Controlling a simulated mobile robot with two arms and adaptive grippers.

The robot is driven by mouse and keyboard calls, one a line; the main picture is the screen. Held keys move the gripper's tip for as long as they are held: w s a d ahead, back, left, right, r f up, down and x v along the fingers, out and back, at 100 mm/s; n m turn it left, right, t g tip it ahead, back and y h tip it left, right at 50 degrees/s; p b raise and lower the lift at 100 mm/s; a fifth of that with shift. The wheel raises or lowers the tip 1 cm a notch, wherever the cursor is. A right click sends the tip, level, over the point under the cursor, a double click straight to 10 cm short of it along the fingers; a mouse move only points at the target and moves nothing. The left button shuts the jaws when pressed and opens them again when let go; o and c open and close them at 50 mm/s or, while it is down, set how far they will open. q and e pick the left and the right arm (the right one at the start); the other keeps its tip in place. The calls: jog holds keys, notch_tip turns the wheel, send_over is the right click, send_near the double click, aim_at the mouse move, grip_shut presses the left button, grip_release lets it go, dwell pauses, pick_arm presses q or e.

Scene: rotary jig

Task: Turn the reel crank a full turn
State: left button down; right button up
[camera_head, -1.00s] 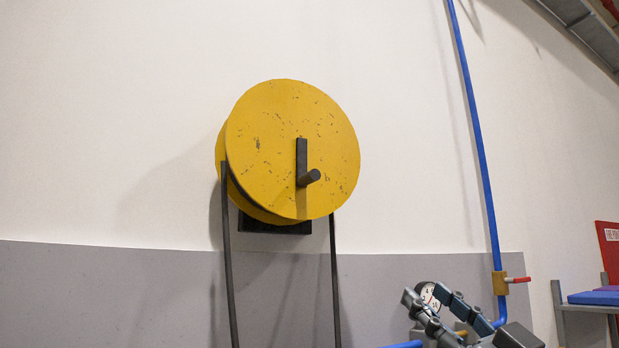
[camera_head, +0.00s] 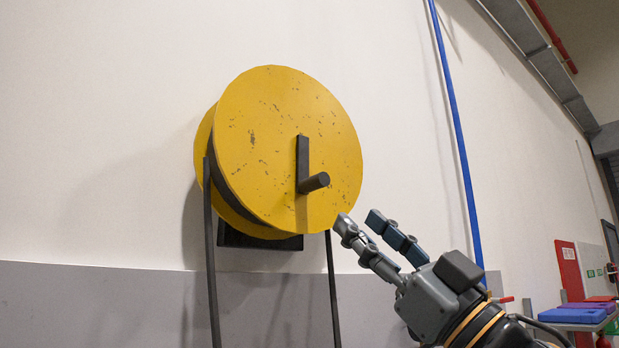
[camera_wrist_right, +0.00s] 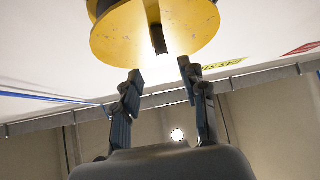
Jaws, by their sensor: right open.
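The yellow reel (camera_head: 270,125) is mounted on the wall in the head view, with scuffed paint on its round face. Its dark crank arm (camera_head: 302,160) points down from near the middle of the face, and the crank handle (camera_head: 314,183) sticks out at the arm's lower end. My right gripper (camera_head: 358,218) is open and empty, below and to the right of the handle, apart from it. In the right wrist view the reel (camera_wrist_right: 190,25) is ahead at the top, and the handle (camera_wrist_right: 158,40) appears beyond the gap between the open fingers (camera_wrist_right: 160,74). My left gripper is not in view.
A dark hose (camera_head: 211,270) hangs from the reel on the left, another line (camera_head: 333,290) on the right. A blue pipe (camera_head: 457,130) runs up the wall on the right. A shelf (camera_head: 570,325) with coloured items and a red sign (camera_head: 568,265) are at far right.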

aim_at(317, 189)
jog(key=p+x, duration=0.5)
jog(key=x, duration=0.5)
jog(key=shift+a+r, duration=0.15)
jog(key=shift+r, duration=0.05)
jog(key=shift+w+a+r, duration=0.25)
jog(key=shift+r, duration=0.1)
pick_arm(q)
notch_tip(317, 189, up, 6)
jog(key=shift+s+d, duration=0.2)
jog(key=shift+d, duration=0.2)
pick_arm(e)
jog(key=shift+w, duration=0.1)
jog(key=shift+c, duration=0.5)
jog(key=c, duration=0.7)
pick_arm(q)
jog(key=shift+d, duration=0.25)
pick_arm(e)
grip_shut()
